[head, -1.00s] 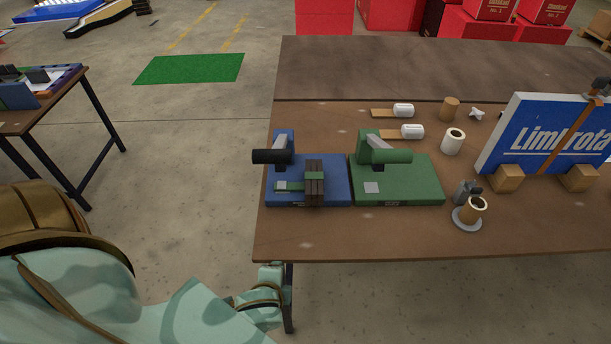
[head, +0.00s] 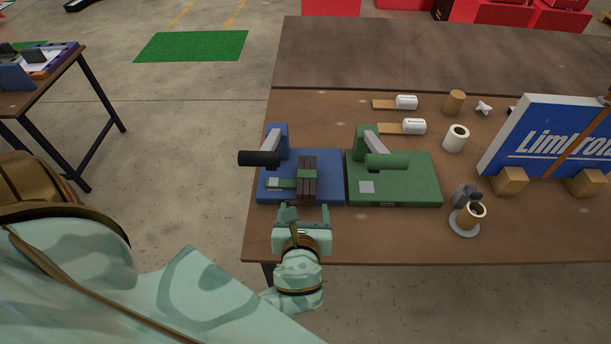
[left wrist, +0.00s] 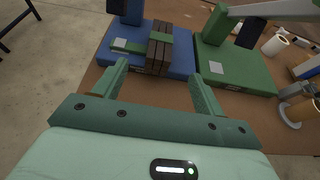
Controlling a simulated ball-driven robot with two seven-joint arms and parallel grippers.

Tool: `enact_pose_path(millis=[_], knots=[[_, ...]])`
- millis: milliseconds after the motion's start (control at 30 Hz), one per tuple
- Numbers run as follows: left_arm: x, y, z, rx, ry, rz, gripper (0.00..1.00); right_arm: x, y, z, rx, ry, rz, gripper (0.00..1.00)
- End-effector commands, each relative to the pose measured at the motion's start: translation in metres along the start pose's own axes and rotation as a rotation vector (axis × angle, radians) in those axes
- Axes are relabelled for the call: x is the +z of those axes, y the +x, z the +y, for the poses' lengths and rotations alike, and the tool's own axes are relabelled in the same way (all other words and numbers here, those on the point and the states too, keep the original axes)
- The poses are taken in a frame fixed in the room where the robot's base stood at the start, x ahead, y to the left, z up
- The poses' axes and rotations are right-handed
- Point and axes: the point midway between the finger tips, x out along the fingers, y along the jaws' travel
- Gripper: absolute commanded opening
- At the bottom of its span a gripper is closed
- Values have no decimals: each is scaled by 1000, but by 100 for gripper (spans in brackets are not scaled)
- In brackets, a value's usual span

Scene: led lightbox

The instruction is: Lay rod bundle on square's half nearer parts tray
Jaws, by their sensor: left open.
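The rod bundle (head: 308,188) is a dark brown block of bars with a green band, lying on a blue base (head: 330,190). It also shows in the left wrist view (left wrist: 160,50). A green base (head: 415,185) beside it on the right carries a small light grey square (head: 367,186); another grey square (head: 272,169) is on the blue base. My left gripper (head: 303,212) is open and empty, at the near side of the blue base, its fingers pointing toward the bundle; it shows in the left wrist view (left wrist: 158,72). I cannot identify the parts tray for certain. My right gripper is out of view.
To the right stand a cup on a grey disc (head: 470,218), a white roll (head: 455,138) and a blue panel (head: 545,135) on blocks. The table's front strip is clear.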

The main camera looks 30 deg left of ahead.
Motion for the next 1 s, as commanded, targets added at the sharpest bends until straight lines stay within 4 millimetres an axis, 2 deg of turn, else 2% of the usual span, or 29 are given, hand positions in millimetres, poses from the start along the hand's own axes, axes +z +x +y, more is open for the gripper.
enact_pose_path(millis=[100,300,567,800,1000], knots=[[0,32,0,2,-1,-2,71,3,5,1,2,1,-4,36],[-1,76,0,1,-4,0,71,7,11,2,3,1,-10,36],[-2,100,0,2,-5,1,71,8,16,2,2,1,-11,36],[-4,138,-2,2,-7,1,71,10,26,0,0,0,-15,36],[-3,144,-2,2,-7,2,71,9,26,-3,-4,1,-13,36]])
